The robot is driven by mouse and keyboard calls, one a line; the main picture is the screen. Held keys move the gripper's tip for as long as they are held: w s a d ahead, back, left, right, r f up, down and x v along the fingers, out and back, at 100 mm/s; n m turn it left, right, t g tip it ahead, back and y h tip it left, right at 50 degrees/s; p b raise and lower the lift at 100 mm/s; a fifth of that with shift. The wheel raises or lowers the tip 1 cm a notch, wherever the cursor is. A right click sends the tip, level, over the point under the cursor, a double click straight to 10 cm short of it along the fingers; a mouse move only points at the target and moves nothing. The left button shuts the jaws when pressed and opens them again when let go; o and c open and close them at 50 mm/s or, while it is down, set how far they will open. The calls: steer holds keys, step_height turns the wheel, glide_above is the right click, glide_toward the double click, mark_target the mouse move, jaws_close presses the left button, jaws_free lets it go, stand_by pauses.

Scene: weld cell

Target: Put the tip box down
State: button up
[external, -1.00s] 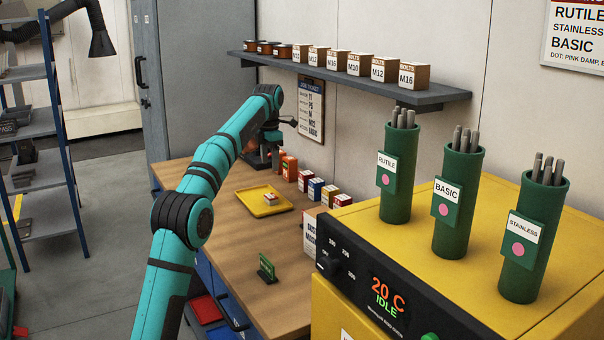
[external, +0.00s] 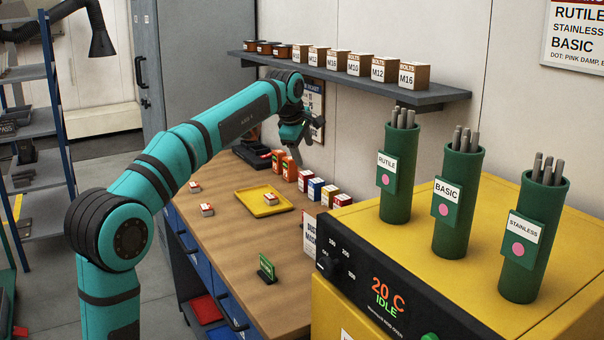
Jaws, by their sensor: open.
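Several small red-and-white boxes lie low on the wooden bench (external: 225,240). One box (external: 270,199) rests in the yellow tray (external: 256,211). Another box (external: 207,210) lies on the bare wood left of the tray, and a third (external: 195,187) lies farther back near the left edge. I cannot tell from their labels which is the tip box. My gripper (external: 301,150) is open, with nothing seen between its fingers. It is in the air above the back of the bench, close to the row of upright cartons.
Upright cartons (external: 315,188) line the wall side of the bench. A green sign (external: 266,267) stands near the front. A shelf (external: 430,97) with bolt boxes hangs above. A yellow oven (external: 420,245) carrying green rod canisters stands at the right. The bench's middle front is clear.

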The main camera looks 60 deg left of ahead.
steer(key=s+d+r+m+t, duration=0.1)
steer(key=s+d+m+t, duration=0.1)
steer(key=s+d+m, duration=0.35)
steer(key=s+d+r+m+t, duration=0.1)
steer(key=s+d+m+t, duration=0.15)
steer(key=d, duration=0.65)
steer(key=s+d+r+m+t, duration=0.1)
steer(key=s+d+m+t, duration=0.1)
steer(key=s+d+m, duration=0.45)
steer(key=s+d+f+m+t+h, duration=0.1)
steer(key=s+d+f+m+t, duration=0.2)
steer(key=s+d, duration=0.4)
steer(key=s+d+f+m+t+h, duration=0.1)
steer(key=s+d+f+m+t, duration=0.2)
steer(key=s, duration=0.9)
steer(key=d+f+m, duration=0.3)
steer(key=d+m, duration=0.1)
steer(key=d, duration=0.1)
steer(key=shift+s+h, duration=0.2)
steer(key=shift+h, duration=0.1)
steer(key=shift+o, duration=0.5)
steer(key=shift+m, duration=0.25)
steer(key=shift+w, duration=0.1)
